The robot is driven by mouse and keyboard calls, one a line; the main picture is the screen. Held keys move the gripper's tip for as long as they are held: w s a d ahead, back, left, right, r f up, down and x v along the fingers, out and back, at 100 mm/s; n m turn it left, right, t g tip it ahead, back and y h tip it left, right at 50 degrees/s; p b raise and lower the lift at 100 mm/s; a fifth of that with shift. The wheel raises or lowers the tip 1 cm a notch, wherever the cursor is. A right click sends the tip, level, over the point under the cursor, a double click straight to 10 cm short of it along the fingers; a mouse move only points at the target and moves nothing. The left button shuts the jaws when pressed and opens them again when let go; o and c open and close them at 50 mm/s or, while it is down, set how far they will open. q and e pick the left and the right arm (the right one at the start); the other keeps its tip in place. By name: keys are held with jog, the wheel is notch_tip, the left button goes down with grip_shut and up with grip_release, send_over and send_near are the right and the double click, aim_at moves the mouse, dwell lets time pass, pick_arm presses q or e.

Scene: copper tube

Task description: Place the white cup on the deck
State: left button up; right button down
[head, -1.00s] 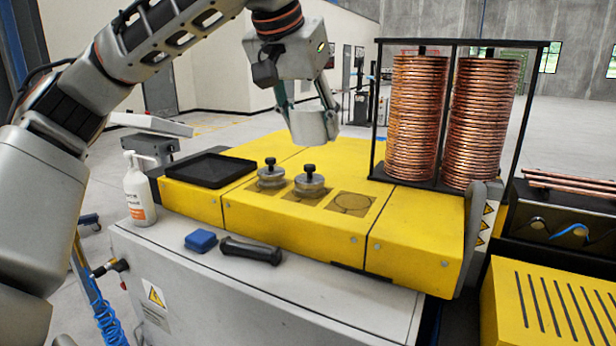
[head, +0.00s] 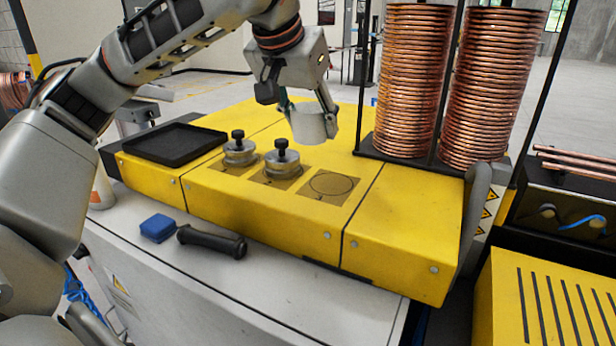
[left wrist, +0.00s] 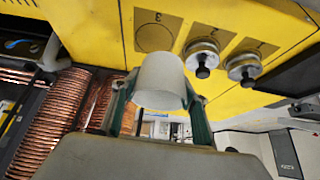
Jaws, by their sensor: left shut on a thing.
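My left gripper (head: 308,112) is shut on the white cup (head: 310,124) and holds it over the yellow deck (head: 285,212). In the left wrist view the white cup (left wrist: 160,82) sits between the green fingers of the left gripper (left wrist: 158,104). The deck has three dark squares in a row. Two squares carry metal weights with black knobs, the left weight (head: 239,150) and the middle weight (head: 282,162). The third square (head: 331,186) is bare with a circle outline and lies in front of the cup. My right gripper is not in view.
A black tray (head: 175,143) sits on the deck's left end. A rack with two copper coils (head: 408,85) stands at the back right. A blue block (head: 157,228) and a black handle (head: 212,241) lie on the light bench top in front. A bottle (head: 103,188) is partly hidden by my arm.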

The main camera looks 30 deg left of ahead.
aim_at(316, 189)
pick_arm(q)
notch_tip(316, 189, down, 12)
jog(key=shift+r, duration=0.15)
dwell(0.4)
jog(key=o, duration=1.1)
